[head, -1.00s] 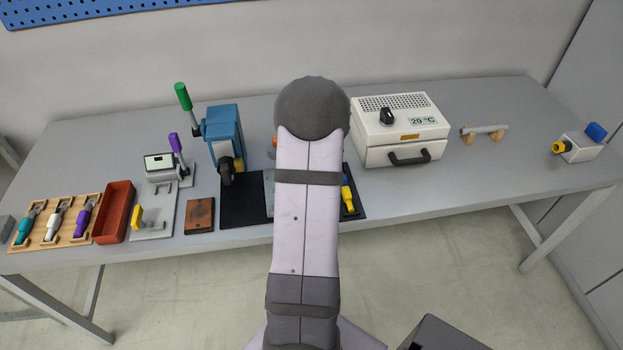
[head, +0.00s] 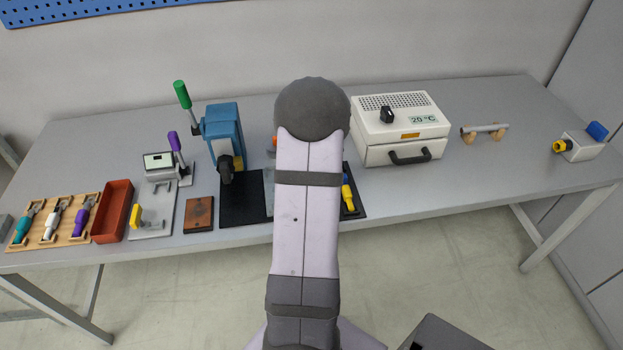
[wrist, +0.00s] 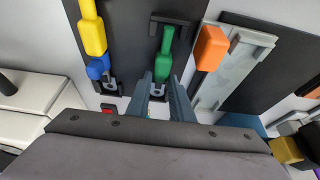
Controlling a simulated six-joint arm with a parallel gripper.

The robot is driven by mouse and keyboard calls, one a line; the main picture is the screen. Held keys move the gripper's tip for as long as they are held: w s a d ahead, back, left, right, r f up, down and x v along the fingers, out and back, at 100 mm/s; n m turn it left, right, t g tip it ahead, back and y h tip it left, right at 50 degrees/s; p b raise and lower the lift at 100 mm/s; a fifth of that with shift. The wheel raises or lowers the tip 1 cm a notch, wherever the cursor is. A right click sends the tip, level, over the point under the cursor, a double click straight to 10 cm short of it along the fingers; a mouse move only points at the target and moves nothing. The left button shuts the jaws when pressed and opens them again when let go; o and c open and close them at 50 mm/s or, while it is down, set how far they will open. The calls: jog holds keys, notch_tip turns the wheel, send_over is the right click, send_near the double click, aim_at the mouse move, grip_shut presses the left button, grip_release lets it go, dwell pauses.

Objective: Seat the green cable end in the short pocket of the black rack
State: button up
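My gripper (wrist: 161,76) is open, with one finger on each side of the green cable end's lower part. I cannot tell whether either finger touches it. A yellow cable end with a blue collar (wrist: 92,38) lies on the rack to the left. In the head view my arm hides the gripper and the green cable end; the rack's right edge (head: 361,206) shows.
A grey plate with an orange handle (wrist: 211,48) lies just right of the rack in the wrist view. A white oven-like box (head: 400,130) stands right of my arm. A blue press (head: 224,130) stands to the left.

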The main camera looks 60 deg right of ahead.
jog(key=o, duration=0.4)
jog(key=shift+b+v, duration=0.5)
jog(key=shift+v, duration=3.15)
jog(key=w+a+r+n+y+p, duration=0.1)
jog(key=w+a+n, duration=0.15)
jog(key=a, duration=0.75)
jog(key=w+a+n+y, duration=0.1)
jog(key=w+a, duration=0.2)
jog(key=a, duration=0.7)
jog(key=s+a+n+g, duration=0.1)
jog(key=s+a, duration=0.2)
jog(key=a, duration=0.3)
jog(key=s+a+n+g+p, duration=0.1)
jog(key=s+a+n, duration=0.1)
jog(key=a, duration=0.5)
jog(key=s+a+n+g+y+p, duration=0.1)
jog(key=s+a+n, duration=0.1)
jog(key=s+a, duration=0.2)
jog(key=shift+s+a+r+n, duration=0.15)
jog(key=shift+a, duration=0.55)
jog(key=shift+s+a+r+n, duration=0.1)
jog(key=shift+a+r, duration=0.05)
jog(key=shift+a, duration=0.5)
